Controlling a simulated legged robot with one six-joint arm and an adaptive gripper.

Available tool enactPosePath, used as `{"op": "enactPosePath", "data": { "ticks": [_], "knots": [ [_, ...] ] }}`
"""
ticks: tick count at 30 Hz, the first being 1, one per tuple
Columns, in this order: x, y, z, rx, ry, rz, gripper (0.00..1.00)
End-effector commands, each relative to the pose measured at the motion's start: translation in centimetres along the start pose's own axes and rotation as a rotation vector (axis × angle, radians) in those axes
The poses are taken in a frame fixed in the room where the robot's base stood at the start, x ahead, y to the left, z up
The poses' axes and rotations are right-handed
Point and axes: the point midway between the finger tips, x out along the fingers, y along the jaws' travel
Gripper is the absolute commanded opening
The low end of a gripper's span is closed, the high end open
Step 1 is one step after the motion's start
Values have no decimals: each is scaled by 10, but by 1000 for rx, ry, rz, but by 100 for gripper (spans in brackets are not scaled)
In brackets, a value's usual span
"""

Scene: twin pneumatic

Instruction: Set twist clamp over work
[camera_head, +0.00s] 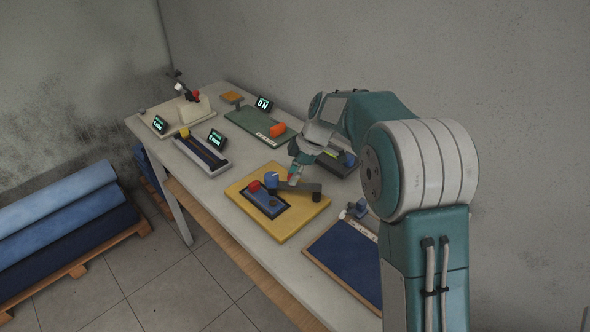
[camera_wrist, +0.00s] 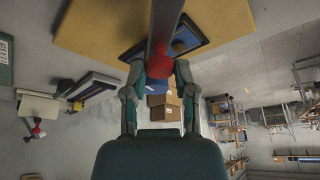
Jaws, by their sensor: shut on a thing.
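The twist clamp stands on a yellow board (camera_head: 290,222). In the head view it has a dark arm (camera_head: 305,187) reaching right from a blue post (camera_head: 273,179). My gripper (camera_head: 293,180) is over this arm. In the wrist view the fingers of my gripper (camera_wrist: 159,76) are on both sides of a red knob (camera_wrist: 158,65), which lies in line with the dark bar (camera_wrist: 165,25); it is shut on the clamp there. The exact finger contact is hidden.
A dark blue panel (camera_head: 347,262) lies nearer along the table (camera_head: 215,196). A grey slide fixture (camera_head: 203,152), a green plate (camera_head: 252,124) and a dark box (camera_head: 338,162) stand farther back. A wall runs behind the table. Blue rolls (camera_head: 70,235) lie on a pallet at left.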

Motion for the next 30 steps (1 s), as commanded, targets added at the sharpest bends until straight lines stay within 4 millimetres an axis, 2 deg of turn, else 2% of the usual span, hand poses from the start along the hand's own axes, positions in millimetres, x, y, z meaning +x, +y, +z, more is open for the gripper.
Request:
{"op": "enactPosePath", "data": {
  "ticks": [13, 30],
  "knots": [
    [4, -15, 1, -218, -3, -97, 0],
    [4, -17, 2, -251, -4, -111, 0]
  ]
}}
